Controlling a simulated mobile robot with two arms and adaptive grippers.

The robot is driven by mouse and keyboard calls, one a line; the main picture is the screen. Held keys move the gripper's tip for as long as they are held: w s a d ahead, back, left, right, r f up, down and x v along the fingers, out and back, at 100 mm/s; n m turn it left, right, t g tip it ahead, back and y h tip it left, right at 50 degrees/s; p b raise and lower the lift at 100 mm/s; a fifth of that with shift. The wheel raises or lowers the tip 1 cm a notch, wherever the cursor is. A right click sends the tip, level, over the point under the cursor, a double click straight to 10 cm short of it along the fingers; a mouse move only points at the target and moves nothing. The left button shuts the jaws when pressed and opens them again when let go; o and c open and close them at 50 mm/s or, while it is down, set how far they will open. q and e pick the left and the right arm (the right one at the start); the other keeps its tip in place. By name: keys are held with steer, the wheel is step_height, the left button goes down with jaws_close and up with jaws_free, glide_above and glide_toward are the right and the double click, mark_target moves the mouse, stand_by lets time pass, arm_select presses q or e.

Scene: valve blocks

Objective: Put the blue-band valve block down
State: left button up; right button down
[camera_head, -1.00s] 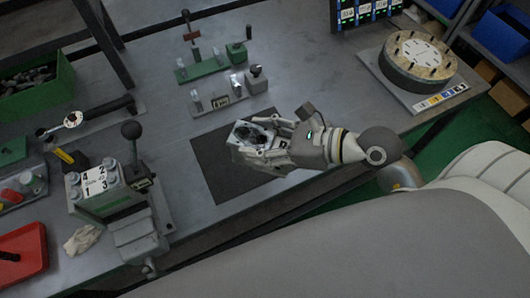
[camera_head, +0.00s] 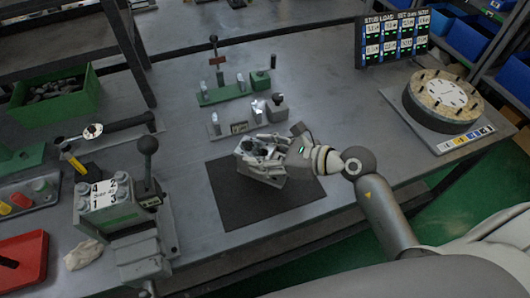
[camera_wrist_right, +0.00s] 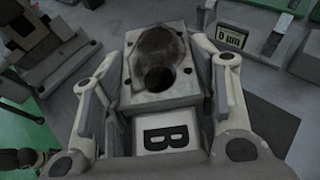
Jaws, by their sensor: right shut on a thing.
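My right gripper (camera_head: 262,160) is shut on a grey metal valve block (camera_head: 247,150), over the upper part of a dark mat (camera_head: 265,205) on the bench. In the right wrist view the valve block (camera_wrist_right: 158,65) sits between the two fingers of the gripper (camera_wrist_right: 165,85). It has a dark round opening in its upper face and a pale face with a black letter B toward the camera. No blue band shows from these angles. I cannot tell whether the block touches the mat. My left gripper is not in view.
Green and grey fixtures (camera_head: 238,90) with upright pins stand behind the mat. A numbered block with a lever (camera_head: 105,200) and a vise stand left. A round dial plate (camera_head: 442,100) sits at the right. The bench between mat and dial plate is clear.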

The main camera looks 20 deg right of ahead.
steer(key=shift+w+f, duration=0.15)
steer(key=shift+f, duration=1.2)
steer(key=shift+f, duration=0.15)
steer(key=c, duration=0.6)
jaws_free()
steer(key=shift+f, duration=0.15)
steer(key=shift+o, duration=0.2)
